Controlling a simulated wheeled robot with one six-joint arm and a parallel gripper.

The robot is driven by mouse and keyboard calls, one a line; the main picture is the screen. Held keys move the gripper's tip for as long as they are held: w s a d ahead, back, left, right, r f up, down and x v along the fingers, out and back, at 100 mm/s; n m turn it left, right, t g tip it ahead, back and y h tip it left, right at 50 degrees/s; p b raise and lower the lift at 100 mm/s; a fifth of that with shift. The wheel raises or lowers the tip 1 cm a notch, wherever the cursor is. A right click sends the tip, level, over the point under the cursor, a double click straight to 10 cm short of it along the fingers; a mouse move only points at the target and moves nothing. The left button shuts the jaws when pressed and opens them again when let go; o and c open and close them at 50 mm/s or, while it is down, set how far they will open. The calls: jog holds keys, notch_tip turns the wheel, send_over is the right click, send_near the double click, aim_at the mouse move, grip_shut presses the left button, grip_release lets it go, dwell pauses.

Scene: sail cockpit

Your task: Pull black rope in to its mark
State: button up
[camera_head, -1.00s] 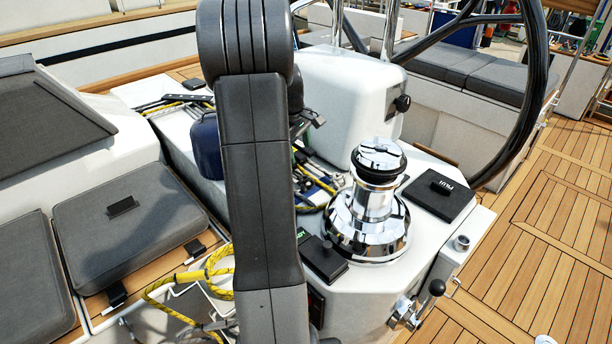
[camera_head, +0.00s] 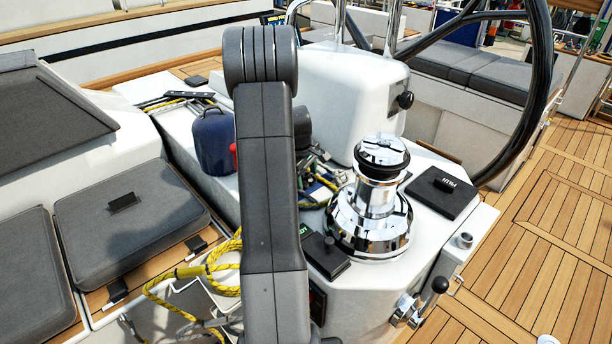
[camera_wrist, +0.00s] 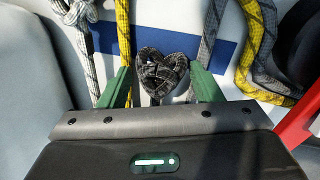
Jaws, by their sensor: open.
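A dark braided rope (camera_wrist: 160,72), black with pale flecks, shows as a heart-shaped loop in the wrist view. My gripper (camera_wrist: 161,69) has its two green fingers apart, one on each side of this loop. I cannot tell how deep the loop sits between them, and no grip on it shows. No mark on the black rope can be made out. In the head view my own arm hides the gripper and most of the rope area.
In the wrist view, yellow rope (camera_wrist: 247,55) and grey ropes (camera_wrist: 207,45) hang close on both sides, with a red edge (camera_wrist: 298,122) at right. The head view shows a chrome winch (camera_head: 372,205), a blue container (camera_head: 212,140) and coiled yellow rope (camera_head: 222,262).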

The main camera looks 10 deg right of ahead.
grip_shut()
jog(key=shift+s+d, duration=0.55)
jog(key=shift+s, duration=0.3)
jog(key=shift+s+d, duration=0.6)
jog(key=shift+s, duration=0.3)
jog(key=shift+s+d, duration=0.55)
jog(key=shift+s, duration=0.3)
grip_release()
notch_tip(320, 180, up, 14)
jog(key=s+a+p, duration=0.1)
jog(key=shift+s+a+f, duration=0.2)
jog(key=shift+s+a, duration=0.2)
